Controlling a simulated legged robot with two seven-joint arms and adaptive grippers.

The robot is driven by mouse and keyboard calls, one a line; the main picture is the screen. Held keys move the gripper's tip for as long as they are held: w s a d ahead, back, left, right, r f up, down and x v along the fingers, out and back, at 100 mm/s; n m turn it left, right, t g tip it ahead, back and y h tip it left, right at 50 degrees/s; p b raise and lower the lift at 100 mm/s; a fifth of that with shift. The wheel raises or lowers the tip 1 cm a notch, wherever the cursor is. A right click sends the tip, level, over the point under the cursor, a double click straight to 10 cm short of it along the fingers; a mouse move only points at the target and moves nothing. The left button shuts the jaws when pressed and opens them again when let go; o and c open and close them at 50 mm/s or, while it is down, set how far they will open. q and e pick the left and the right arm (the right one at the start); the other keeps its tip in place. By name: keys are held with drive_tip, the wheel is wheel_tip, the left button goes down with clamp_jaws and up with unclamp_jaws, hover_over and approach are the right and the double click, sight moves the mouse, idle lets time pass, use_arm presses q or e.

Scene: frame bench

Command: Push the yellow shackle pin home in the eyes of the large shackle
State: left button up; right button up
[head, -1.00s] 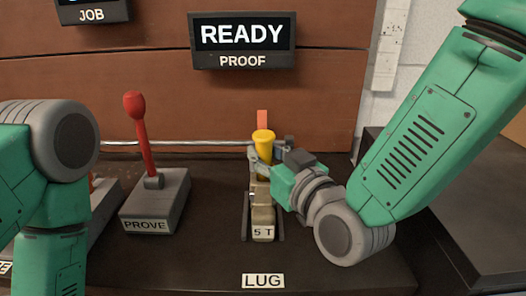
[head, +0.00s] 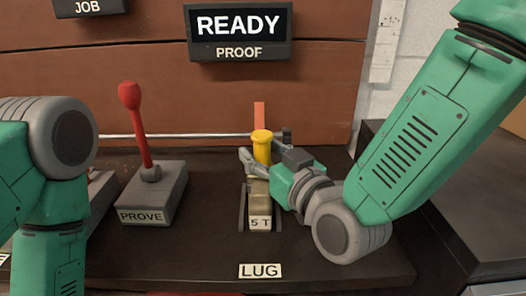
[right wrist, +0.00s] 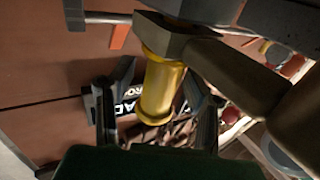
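The yellow shackle pin (head: 262,146) stands upright at the top of the tan "5 T" shackle body (head: 260,212) in the head view. In the right wrist view the pin (right wrist: 162,82) runs into a grey-brown eye (right wrist: 165,38), with a broad yellow length and its rounded end outside it. My right gripper (head: 259,158) is around the pin with its fingers apart. In the right wrist view a gap shows between each finger and the pin. The far eye and the pin's inner end are hidden. My left arm shows at the left, but its gripper is out of view.
A red lever on the PROVE block (head: 152,195) stands to the left. A metal rod (head: 190,136) and an orange strip (head: 260,116) are behind the pin. The READY sign (head: 238,30) hangs above. The bench front near the LUG label (head: 262,271) is clear.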

sight(268, 157)
drive_tip(key=v, duration=0.7)
drive_tip(key=shift+s+d+f, duration=0.1)
drive_tip(key=shift+d, duration=0.05)
drive_tip(key=shift+s+d, duration=0.35)
drive_tip(key=shift+s, duration=0.1)
